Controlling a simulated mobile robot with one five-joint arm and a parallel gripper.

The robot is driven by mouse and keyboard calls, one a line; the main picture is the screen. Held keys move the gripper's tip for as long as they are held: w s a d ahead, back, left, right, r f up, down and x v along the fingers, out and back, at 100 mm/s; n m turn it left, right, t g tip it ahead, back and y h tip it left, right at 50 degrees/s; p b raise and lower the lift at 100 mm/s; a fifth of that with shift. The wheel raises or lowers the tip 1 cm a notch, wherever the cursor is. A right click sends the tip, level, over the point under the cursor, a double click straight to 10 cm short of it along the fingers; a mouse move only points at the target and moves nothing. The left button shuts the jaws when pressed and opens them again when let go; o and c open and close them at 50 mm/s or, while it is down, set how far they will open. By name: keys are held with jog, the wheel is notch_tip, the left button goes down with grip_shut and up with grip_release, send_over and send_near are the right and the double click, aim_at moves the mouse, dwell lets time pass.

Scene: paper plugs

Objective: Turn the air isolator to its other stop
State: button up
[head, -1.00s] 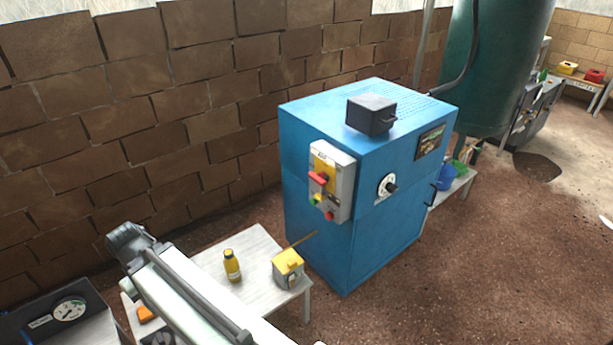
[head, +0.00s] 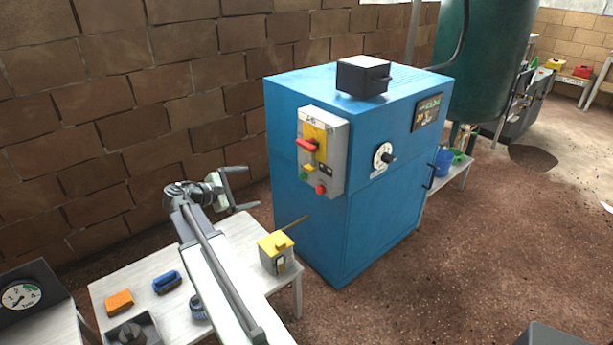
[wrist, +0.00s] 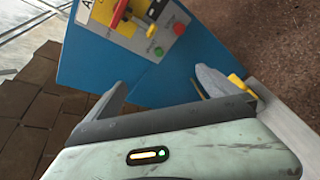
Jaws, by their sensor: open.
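A grey panel (head: 334,168) on the blue cabinet's left face carries a red handle (head: 306,146) on a yellow plate (head: 317,137). The handle points left. In the wrist view, the panel's label (wrist: 85,11) shows a letter A, the rest cut off; the red handle (wrist: 118,14) is partly out of frame. The cabinet's front also has a round white dial with a black knob (head: 388,158). I cannot read which control is marked as the air isolator. My gripper (head: 250,187) is open and empty, left of the panel, touching neither control.
A yellow-topped grey box (head: 277,254) stands on a low bench (head: 233,231), with a thin yellow rod behind it. An orange block (head: 119,302) and blue item (head: 167,283) lie farther left. A black box (head: 362,77) sits on the cabinet (head: 310,237). Brick wall stands behind.

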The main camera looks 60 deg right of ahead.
aim_at(303, 146)
jog(key=s+d+r+n+g+h+b, duration=0.1)
jog(key=s+d+n+h+b, duration=0.1)
jog(key=d, duration=0.3)
jog(key=s+d+r+n+g+h+b, duration=0.2)
jog(key=d+n+h+b, duration=0.1)
jog(key=d, duration=0.3)
jog(key=s+d+r+n+g+h+b, duration=0.1)
jog(key=s+d+n+h+b, duration=0.1)
jog(key=d, duration=0.4)
jog(key=shift+r+h+b, duration=0.3)
jog(key=shift+r+b, duration=0.1)
jog(key=shift+b, duration=0.35)
jog(key=p+x, duration=0.2)
jog(key=x, duration=0.5)
jog(key=shift+p, duration=0.35)
jog(key=c, duration=1.3)
